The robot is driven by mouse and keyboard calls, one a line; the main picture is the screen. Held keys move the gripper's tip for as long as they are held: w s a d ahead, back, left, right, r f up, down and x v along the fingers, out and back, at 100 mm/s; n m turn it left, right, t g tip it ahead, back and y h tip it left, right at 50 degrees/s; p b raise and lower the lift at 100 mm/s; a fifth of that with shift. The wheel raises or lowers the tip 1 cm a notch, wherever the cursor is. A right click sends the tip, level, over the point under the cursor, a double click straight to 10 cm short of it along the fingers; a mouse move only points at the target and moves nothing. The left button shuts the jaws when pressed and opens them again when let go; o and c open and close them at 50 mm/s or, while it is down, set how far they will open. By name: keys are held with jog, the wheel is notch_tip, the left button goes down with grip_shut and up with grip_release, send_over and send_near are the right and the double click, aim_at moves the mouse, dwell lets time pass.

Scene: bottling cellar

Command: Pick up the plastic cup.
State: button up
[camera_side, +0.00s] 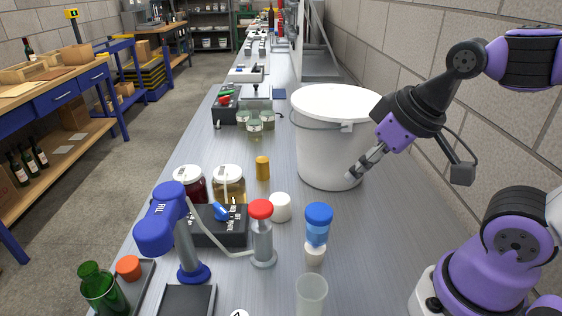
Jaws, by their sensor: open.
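A translucent, pale plastic cup (311,297) stands upright on the grey bench top at the bottom of the view, its lower part cut off by the picture edge. My gripper (356,168) is open and empty. It hangs in front of the white bucket in the picture, pointing down and left, well above and behind the cup. The gap between its fingers is hard to see from this side.
A large white lidded bucket (325,150) stands behind my gripper. A red-topped pump (262,240), a blue device (165,218) and jars (229,188) stand to the left. Bench right of the cup is clear.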

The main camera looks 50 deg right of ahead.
jog(key=a+f+m+g, duration=0.2)
jog(key=a+f+g, duration=0.1)
jog(key=a, duration=0.6)
jog(key=m+g, duration=0.1)
jog(key=g, duration=0.2)
send_over(301, 313)
jog(key=f, duration=0.7)
jog(key=shift+w+d+f, duration=0.15)
jog(key=shift+d+f, duration=0.15)
jog(key=shift+d, duration=0.05)
notch_tip(301, 313, down, 6)
jog(key=shift+a+f, duration=0.1)
jog(key=shift+a, duration=0.05)
grip_shut()
